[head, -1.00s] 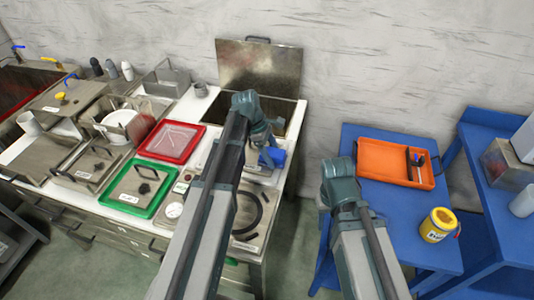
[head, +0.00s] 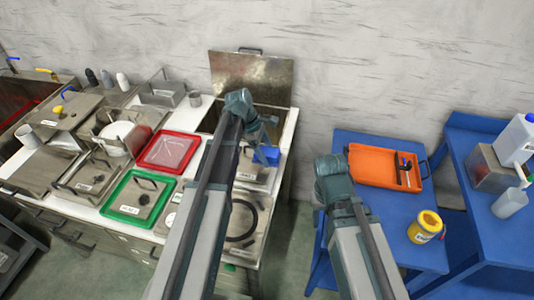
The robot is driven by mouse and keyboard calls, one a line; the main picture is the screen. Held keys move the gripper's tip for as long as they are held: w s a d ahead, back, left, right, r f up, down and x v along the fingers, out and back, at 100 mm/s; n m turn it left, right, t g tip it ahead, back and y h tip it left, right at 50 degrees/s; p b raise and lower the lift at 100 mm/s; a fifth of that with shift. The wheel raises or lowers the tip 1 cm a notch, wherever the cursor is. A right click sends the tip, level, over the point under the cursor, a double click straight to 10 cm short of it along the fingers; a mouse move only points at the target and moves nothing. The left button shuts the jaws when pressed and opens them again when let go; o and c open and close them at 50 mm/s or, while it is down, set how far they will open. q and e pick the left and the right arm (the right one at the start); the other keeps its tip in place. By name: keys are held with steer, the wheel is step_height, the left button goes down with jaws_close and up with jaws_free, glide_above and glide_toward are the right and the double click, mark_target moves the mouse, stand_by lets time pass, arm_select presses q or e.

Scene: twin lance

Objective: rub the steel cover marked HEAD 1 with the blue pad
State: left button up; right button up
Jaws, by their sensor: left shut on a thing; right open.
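My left gripper (head: 264,143) is shut on the blue pad (head: 267,155). The pad is over a steel cover (head: 262,178) on the right part of the white-topped bench. This cover has a small white label, too small to read surely. I cannot tell whether the pad touches the steel. My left arm hides part of the cover. My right arm reaches up beside the blue table, and its gripper is hidden behind its wrist.
A red tray (head: 146,160) and a green tray (head: 112,208) lie left of my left arm. A raised steel lid (head: 250,78) stands behind the pad. On the blue table (head: 390,222) are an orange tray (head: 362,178) and a yellow pot (head: 420,232).

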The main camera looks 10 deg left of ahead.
arm_select(q)
steer(key=shift+r, duration=0.4)
step_height(320, 180, up, 3)
steer(key=p, duration=0.3)
steer(key=shift+f, duration=0.1)
stand_by(0.4)
